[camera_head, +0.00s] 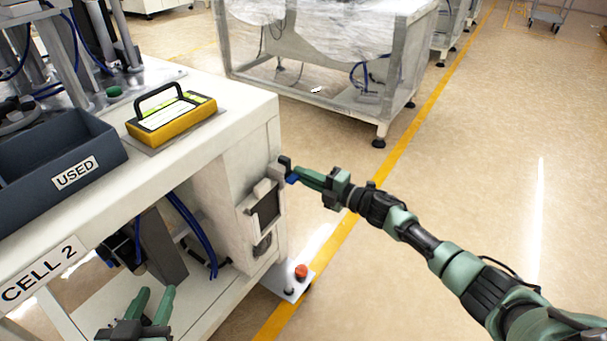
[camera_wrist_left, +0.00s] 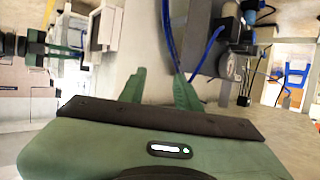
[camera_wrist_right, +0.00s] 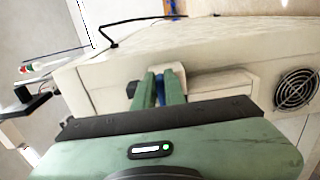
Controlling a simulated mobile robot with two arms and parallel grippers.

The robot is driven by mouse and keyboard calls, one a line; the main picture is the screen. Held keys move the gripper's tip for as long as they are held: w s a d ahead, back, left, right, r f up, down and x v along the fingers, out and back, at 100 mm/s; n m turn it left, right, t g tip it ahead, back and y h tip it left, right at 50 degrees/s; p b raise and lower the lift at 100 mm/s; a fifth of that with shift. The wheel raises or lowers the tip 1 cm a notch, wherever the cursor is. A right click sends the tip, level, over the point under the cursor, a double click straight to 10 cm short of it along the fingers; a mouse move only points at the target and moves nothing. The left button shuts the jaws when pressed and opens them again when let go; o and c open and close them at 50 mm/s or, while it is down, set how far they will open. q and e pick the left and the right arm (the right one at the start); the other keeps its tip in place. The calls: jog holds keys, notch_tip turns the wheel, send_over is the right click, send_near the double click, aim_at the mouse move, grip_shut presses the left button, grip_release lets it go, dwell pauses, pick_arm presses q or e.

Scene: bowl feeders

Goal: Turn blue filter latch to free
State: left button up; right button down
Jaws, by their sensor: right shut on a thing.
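The blue latch (camera_head: 292,180) is a small blue piece at the right side of the white cell cabinet, mostly hidden by my gripper. My right gripper (camera_head: 296,174) reaches it from the right and is shut on it. In the right wrist view the blue latch (camera_wrist_right: 160,88) shows as a narrow strip between the two green fingers, beside a pale block. Its exact turn angle is hard to tell. My left gripper (camera_head: 152,301) is low at the front of the cell, its fingers apart and empty. The left wrist view also shows these fingers (camera_wrist_left: 160,88) apart.
A dark panel (camera_head: 265,207) sits on the cabinet side below the latch, and a fan grille (camera_wrist_right: 296,90) shows there. A yellow case (camera_head: 172,117) and a "USED" bin (camera_head: 60,155) stand on the cell top.

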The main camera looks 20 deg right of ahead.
dwell(0.3)
jog(key=c, duration=1.5)
grip_release()
jog(key=shift+d, duration=0.1)
